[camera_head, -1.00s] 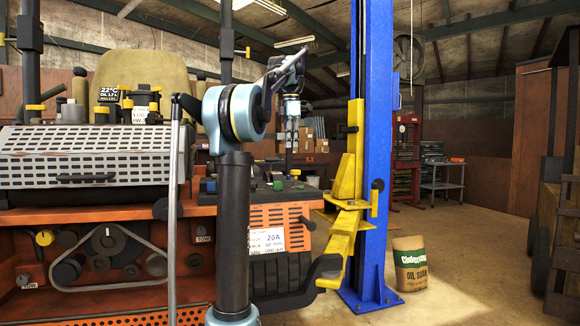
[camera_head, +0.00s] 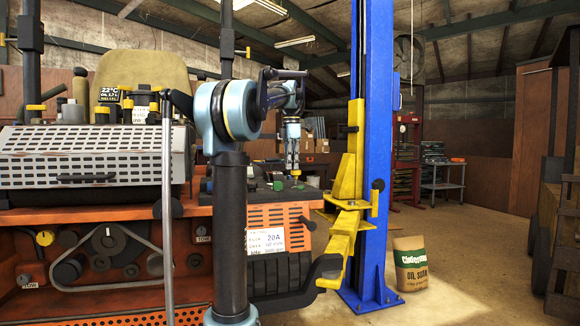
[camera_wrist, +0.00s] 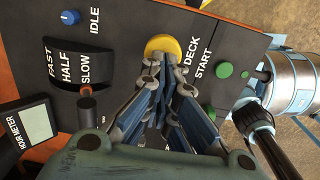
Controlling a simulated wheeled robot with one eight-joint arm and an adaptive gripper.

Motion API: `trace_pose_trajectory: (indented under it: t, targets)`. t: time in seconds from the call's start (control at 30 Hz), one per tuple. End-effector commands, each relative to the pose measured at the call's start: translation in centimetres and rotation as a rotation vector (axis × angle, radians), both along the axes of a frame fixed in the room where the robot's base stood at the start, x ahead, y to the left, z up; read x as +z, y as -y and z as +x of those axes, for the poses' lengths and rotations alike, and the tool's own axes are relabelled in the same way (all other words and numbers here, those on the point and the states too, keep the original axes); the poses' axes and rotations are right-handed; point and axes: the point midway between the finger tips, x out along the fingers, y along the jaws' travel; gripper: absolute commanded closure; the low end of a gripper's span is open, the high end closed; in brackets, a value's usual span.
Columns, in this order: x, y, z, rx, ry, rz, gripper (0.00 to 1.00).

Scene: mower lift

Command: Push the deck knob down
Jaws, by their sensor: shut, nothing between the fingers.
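The deck knob (camera_wrist: 163,46) is a round yellow knob on the dark control panel (camera_wrist: 128,22), beside the white word DECK in the wrist view. My gripper (camera_wrist: 168,66) has its fingertips together at the knob's near edge in that view. Whether they touch the knob, I cannot tell.
On the panel are a green START button (camera_wrist: 224,70), a blue IDLE knob (camera_wrist: 70,17), a throttle lever (camera_wrist: 86,103) and an hour meter (camera_wrist: 27,129). The blue lift post (camera_head: 371,150) with its yellow arm (camera_head: 347,180) stands right of my gripper.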

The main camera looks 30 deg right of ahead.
Motion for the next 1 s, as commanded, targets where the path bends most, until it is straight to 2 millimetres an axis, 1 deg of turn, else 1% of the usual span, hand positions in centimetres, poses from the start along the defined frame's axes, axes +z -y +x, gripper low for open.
trace_pose_trajectory:
  t: [0.17,0.33,0.47,0.8,0.87,1.0]
  targets:
    - [-0.5,0.0,0.0,0.0,0.0,0.0,1.0]
    - [-2.2,0.0,0.0,0.0,0.0,0.0,1.0]
    - [-2.8,0.0,0.0,0.0,0.0,0.0,1.0]
    - [-2.7,-0.1,0.0,0.001,-0.001,0.001,1.0]
    - [-2.3,-0.2,0.0,0.002,-0.001,0.001,1.0]
    - [-0.6,-0.3,0.1,0.004,0.0,0.0,1.0]
